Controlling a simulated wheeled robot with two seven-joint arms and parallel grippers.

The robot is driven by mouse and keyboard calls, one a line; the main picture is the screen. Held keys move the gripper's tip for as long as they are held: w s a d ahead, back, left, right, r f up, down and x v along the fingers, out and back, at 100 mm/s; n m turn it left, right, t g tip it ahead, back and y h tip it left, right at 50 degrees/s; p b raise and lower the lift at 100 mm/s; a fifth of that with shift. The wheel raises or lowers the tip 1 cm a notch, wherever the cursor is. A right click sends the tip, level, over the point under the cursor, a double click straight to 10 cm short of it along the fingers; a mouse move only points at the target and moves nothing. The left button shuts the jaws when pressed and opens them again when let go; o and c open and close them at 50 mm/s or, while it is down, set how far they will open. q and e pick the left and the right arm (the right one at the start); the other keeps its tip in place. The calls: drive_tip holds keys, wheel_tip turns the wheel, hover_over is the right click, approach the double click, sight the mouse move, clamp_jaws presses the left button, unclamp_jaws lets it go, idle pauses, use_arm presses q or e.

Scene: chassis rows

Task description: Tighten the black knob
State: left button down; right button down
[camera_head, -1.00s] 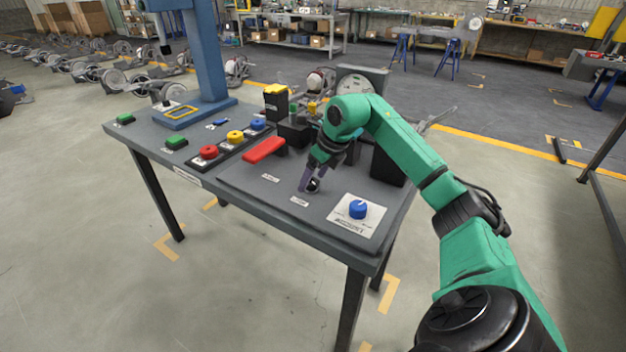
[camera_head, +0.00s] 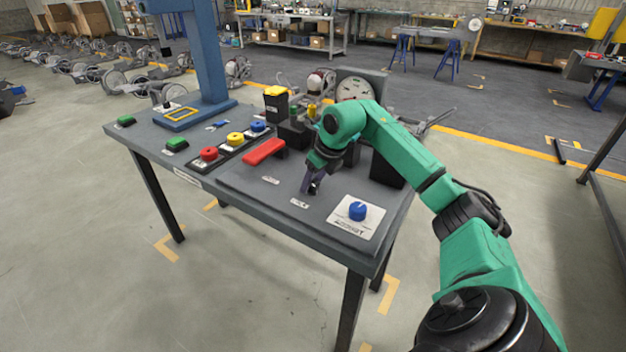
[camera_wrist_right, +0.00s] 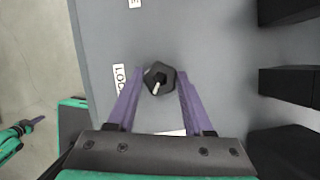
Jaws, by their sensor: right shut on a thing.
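The black knob (camera_wrist_right: 160,78) is a dark, many-sided knob with a pale pointer mark, on the grey tabletop panel. In the right wrist view it sits between the purple fingers of my right gripper (camera_wrist_right: 161,84), which is shut on it. In the head view my right gripper (camera_head: 312,186) reaches down to the panel from behind, and its fingers hide most of the knob. My left gripper (camera_wrist_right: 33,124) shows only in part at the left edge of the wrist view, away from the knob, and its opening is unclear.
A blue knob (camera_head: 357,210) on a white plate is to the right. A red handle (camera_head: 264,151), coloured buttons (camera_head: 235,138) and a blue post (camera_head: 205,60) are to the left. Black blocks (camera_head: 387,168) and a round gauge (camera_head: 354,90) stand behind.

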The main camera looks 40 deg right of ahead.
drive_tip(key=m+p, duration=0.1)
drive_tip(key=m+h, duration=0.1)
drive_tip(key=m, duration=0.1)
drive_tip(key=shift+a+r+p, duration=0.1)
drive_tip(key=shift+r+p, duration=0.15)
drive_tip(key=shift+p, duration=0.15)
drive_tip(key=m+h+p, duration=0.1)
drive_tip(key=m, duration=0.1)
drive_tip(key=shift+w+a+m, duration=0.1)
drive_tip(key=shift+m, duration=0.3)
drive_tip(key=m+h+p, duration=0.1)
drive_tip(key=m, duration=0.1)
drive_tip(key=shift+m+g, duration=0.3)
drive_tip(key=shift+g, duration=0.1)
drive_tip(key=shift+w+f+m+g+h+p, duration=0.1)
drive_tip(key=shift+m+g+h+p, duration=0.4)
drive_tip(key=shift+m, duration=1)
drive_tip(key=shift+c, duration=1.4)
unclamp_jaws()
